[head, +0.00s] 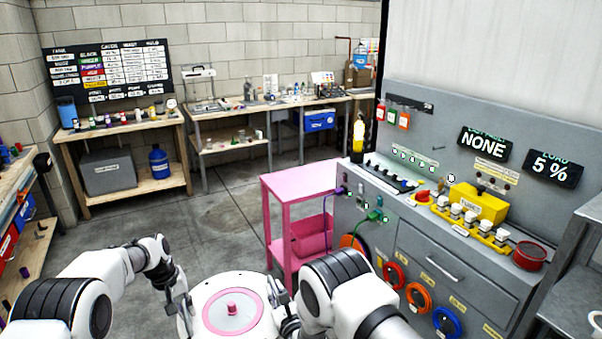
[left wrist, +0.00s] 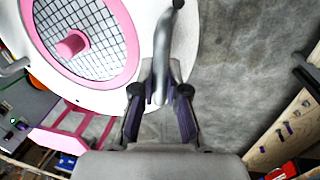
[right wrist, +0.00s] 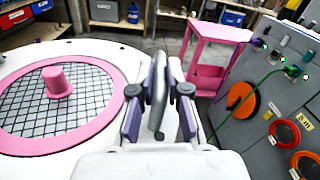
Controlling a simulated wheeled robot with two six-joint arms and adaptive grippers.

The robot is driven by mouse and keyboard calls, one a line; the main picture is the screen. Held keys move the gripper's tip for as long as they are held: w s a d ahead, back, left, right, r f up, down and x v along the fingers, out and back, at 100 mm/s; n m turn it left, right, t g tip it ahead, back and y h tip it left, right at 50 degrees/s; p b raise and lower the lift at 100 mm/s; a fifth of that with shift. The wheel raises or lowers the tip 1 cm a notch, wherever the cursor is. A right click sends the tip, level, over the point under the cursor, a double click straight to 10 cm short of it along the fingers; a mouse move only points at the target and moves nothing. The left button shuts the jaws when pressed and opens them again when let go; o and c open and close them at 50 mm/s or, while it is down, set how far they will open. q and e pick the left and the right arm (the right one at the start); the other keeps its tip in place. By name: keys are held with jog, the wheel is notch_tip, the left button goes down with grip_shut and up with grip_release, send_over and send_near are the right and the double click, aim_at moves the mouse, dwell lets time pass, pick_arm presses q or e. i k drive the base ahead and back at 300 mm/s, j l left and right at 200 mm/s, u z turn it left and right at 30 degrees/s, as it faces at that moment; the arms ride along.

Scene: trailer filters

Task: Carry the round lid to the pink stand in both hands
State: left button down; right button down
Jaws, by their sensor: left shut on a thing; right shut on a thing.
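The round lid (head: 256,307) is white with a pink ring and a pink centre knob, and it is held level in front of me. My left gripper (head: 182,306) is shut on a handle at its left edge; that grey curved handle (left wrist: 165,50) shows between the fingers in the left wrist view. My right gripper (head: 287,310) is shut on the handle at the right edge, also seen in the right wrist view (right wrist: 158,85). The pink stand (head: 300,184) is ahead, slightly right, with a bare top and a lower shelf; it also shows in the right wrist view (right wrist: 220,32).
A grey control panel (head: 440,255) with hoses, coloured rings and a yellow part stands on the right, close beside the pink stand. Wooden benches (head: 130,125) line the back wall, and another is at the left. The concrete floor (head: 225,205) between is clear.

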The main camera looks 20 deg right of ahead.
aim_at(311, 178)
jog(key=i+j, duration=0.15)
jog(key=i, duration=0.25)
jog(key=i+j, duration=0.2)
jog(key=i, duration=0.2)
jog(key=i+j, duration=0.15)
jog(key=i, duration=0.25)
jog(key=i+j, duration=0.2)
jog(key=i, duration=0.2)
jog(key=i+z, duration=0.35)
jog(key=i, duration=0.45)
jog(key=i+j+z, duration=0.1)
jog(key=i+z, duration=0.3)
jog(key=i, duration=0.4)
jog(key=i+z, duration=0.15)
jog(key=z, duration=0.45)
jog(key=i+j, duration=0.15)
jog(key=i, duration=0.3)
